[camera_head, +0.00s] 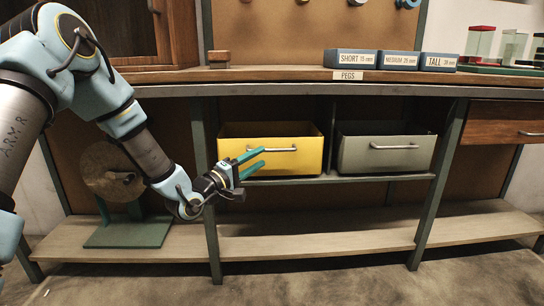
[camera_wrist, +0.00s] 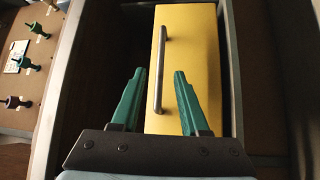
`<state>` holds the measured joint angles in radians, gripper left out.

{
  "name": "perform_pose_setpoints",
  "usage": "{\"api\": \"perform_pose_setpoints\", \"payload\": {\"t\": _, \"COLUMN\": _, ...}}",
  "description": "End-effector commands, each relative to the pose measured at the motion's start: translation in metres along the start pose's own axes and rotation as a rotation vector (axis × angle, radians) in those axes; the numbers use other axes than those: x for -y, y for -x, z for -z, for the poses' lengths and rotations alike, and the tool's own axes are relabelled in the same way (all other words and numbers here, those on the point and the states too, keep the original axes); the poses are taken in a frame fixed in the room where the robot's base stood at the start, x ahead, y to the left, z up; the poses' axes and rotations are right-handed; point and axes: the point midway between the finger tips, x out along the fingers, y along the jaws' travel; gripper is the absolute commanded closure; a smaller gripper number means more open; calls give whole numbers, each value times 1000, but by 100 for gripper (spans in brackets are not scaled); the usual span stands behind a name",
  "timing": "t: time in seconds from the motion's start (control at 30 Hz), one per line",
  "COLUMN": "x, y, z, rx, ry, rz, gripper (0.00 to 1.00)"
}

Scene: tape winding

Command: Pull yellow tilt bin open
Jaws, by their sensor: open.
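The yellow tilt bin (camera_head: 312,158) sits in the left bay under the bench, with a silver bar handle (camera_head: 285,149) across its front. A dark gap shows above its front edge. My gripper (camera_head: 252,163) is open in front of the bin's left part, its green fingers pointing toward the handle. In the wrist view the yellow bin (camera_wrist: 196,60) fills the middle, and its handle (camera_wrist: 160,70) lies ahead, roughly between the two open fingers (camera_wrist: 157,92). The fingers do not appear to touch the handle. Nothing is held.
A grey-green bin (camera_head: 385,155) with its own handle is in the right bay. Blue peg boxes (camera_head: 350,58) stand on the bench top. A round disc on a green stand (camera_head: 130,233) is at lower left. A bench leg (camera_head: 207,190) stands left of the yellow bin.

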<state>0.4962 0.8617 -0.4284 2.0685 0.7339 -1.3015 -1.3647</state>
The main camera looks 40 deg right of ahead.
Motion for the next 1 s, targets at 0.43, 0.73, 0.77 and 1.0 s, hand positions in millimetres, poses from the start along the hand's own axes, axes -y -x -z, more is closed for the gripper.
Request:
{"api": "perform_pose_setpoints", "payload": {"t": 0.43, "x": 2, "y": -62, "z": 0, "rx": -1, "ry": -2, "rz": 2, "gripper": 55}}
{"api": "perform_pose_setpoints", "payload": {"t": 0.73, "x": 1, "y": -66, "z": 1, "rx": -2, "ry": -1, "rz": 2, "gripper": 55}}
{"api": "perform_pose_setpoints", "payload": {"t": 0.77, "x": 1, "y": -66, "z": 1, "rx": -2, "ry": -1, "rz": 2, "gripper": 55}}
{"api": "perform_pose_setpoints", "payload": {"t": 1.0, "x": 1, "y": -66, "z": 1, "rx": -2, "ry": -1, "rz": 2, "gripper": 81}}
